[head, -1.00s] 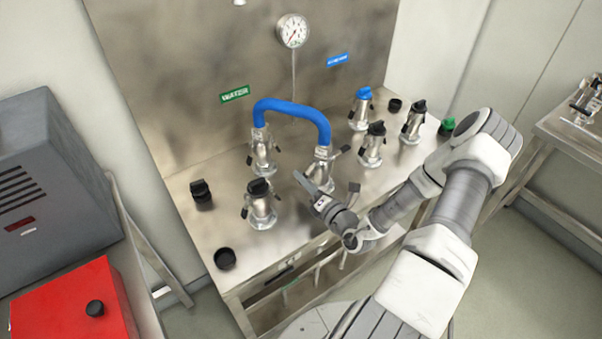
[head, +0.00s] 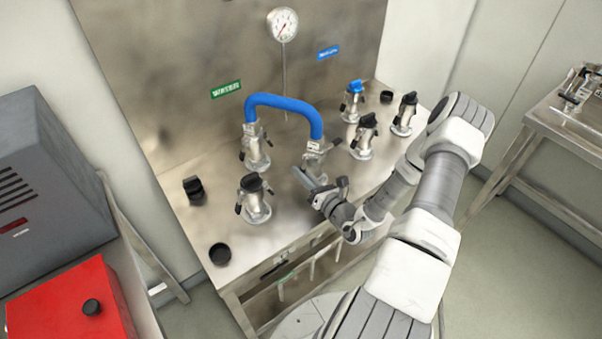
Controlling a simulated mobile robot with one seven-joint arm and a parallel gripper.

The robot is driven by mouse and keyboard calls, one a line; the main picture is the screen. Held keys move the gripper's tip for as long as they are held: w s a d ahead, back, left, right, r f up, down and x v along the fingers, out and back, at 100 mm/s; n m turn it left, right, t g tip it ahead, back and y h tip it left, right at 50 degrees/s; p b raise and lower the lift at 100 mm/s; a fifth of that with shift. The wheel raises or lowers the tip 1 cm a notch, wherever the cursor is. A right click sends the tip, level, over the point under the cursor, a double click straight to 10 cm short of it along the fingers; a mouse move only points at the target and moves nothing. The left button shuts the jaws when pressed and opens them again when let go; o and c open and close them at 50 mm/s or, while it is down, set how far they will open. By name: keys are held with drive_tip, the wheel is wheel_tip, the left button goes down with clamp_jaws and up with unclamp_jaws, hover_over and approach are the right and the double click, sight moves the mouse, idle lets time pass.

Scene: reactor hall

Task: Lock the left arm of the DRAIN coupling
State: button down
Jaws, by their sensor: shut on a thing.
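A blue hose (head: 285,101) arches between two metal couplings on the steel bench. Its right-end coupling (head: 316,160) has a dark arm (head: 336,142) sticking out at its upper right. Its left-end coupling (head: 256,152) stands further left. I cannot read a DRAIN label on any coupling. My gripper (head: 322,182) is at the lower front of the right-end coupling, coming from the lower right. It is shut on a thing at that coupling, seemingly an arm. The jaws hide the held part, so I cannot tell its exact position.
A capped coupling (head: 256,198) stands front left, and more capped couplings (head: 363,138) stand right of the hose. Loose black caps (head: 220,253) lie on the bench (head: 290,222). A pressure gauge (head: 283,24) is on the back panel. A red box (head: 60,305) stands lower left.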

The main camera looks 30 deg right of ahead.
idle(0.3)
drive_tip(key=c, duration=0.9)
unclamp_jaws()
drive_tip(key=shift+d, duration=0.1)
drive_tip(key=shift+c, duration=0.2)
